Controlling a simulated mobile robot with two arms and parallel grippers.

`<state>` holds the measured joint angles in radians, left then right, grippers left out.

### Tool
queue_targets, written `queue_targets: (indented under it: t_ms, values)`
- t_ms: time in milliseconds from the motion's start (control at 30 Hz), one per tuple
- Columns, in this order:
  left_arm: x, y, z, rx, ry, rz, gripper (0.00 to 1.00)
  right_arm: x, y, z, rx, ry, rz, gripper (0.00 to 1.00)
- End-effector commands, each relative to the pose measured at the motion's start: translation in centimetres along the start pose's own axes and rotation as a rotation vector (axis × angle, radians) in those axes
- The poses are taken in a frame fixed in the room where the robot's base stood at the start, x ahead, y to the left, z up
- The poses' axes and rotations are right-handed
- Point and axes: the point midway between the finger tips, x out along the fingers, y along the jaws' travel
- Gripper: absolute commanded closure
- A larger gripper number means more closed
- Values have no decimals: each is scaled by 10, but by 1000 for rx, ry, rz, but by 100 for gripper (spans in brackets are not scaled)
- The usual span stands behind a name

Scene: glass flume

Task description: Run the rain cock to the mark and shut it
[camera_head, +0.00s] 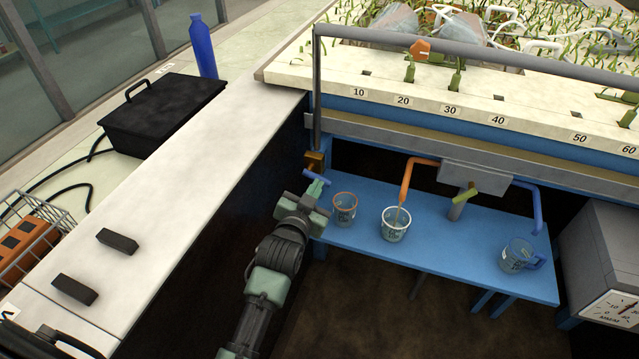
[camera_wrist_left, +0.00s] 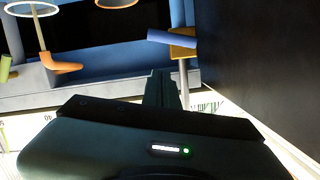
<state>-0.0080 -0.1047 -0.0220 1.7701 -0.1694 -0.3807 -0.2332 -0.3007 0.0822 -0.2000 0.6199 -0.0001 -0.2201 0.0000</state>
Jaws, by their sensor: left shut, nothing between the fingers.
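A brass cock (camera_head: 314,160) with a blue lever (camera_head: 317,178) sits at the foot of a grey standpipe at the bench's left end. In the left wrist view the blue lever (camera_wrist_left: 172,38) and brass body (camera_wrist_left: 184,52) lie just beyond my fingertips. My left gripper (camera_head: 316,192) is shut and empty, close to the lever; I cannot tell if they touch. An orange spout (camera_head: 406,180) runs a thin stream into the middle cup (camera_head: 395,226). An orange-rimmed cup (camera_head: 344,208) stands left of it. Their marks are too small to read. My right gripper is not in view.
A yellow-green lever (camera_head: 466,194) is on the grey manifold, and a blue pipe (camera_head: 539,208) drops at its right. A dial box (camera_head: 608,245) is at the right. A dark wall borders my left arm.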

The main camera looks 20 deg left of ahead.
Motion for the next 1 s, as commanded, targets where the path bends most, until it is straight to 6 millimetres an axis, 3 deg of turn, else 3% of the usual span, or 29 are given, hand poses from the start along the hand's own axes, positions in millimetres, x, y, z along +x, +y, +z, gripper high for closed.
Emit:
queue_targets:
  t_ms: [133,333,1000]
  values:
    - [33,0,-1,-1,1,0,100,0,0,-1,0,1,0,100]
    - [53,0,21,2,-2,1,100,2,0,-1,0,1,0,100]
    - [60,-2,30,26,0,-5,100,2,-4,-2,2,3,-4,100]
